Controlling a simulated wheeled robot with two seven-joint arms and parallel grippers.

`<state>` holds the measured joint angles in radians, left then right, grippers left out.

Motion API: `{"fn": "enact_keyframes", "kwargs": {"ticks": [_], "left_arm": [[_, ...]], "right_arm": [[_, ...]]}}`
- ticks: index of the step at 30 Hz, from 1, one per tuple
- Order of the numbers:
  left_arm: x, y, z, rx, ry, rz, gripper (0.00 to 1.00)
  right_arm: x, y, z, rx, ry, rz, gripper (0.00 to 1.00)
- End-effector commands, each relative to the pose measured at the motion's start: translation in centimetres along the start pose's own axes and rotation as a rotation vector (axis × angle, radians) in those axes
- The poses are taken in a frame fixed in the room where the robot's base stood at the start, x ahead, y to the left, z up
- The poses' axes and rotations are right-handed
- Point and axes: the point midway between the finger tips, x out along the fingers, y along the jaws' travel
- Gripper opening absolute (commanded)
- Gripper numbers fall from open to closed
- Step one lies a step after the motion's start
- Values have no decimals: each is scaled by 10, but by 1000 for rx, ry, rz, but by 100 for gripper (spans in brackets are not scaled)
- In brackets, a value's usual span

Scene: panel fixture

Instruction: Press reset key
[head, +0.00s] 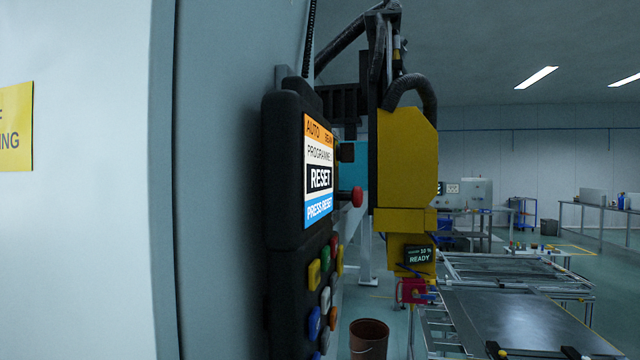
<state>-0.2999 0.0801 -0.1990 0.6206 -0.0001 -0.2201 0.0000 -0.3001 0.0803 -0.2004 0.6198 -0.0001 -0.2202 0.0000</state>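A black control panel (285,215) hangs on the grey wall at the centre left, seen at a steep angle. Its lit screen (318,172) reads AUTO at the top, RESET in a black box and PRESS RESET on a blue band. Below the screen are several coloured keys, among them a yellow key (314,273), a blue key (314,322) and a green key (325,257). I cannot read any label on the keys, so I cannot tell which is the reset key. Neither of my grippers is in view.
A red knob (357,197) sticks out just right of the screen. A yellow machine head (408,160) hangs beyond it, with a small READY display (419,256). A brown bucket (369,339) stands below. A metal work table (520,320) lies at lower right.

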Motion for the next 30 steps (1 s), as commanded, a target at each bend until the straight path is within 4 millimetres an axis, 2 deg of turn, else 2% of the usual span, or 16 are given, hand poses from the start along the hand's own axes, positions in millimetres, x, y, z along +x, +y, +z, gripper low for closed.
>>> {"fn": "enact_keyframes", "kwargs": {"ticks": [4,8,9,30], "left_arm": [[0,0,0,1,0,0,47],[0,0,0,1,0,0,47],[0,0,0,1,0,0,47],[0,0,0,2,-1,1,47]], "right_arm": [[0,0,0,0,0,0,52],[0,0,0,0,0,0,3],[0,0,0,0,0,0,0],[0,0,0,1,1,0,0]]}}
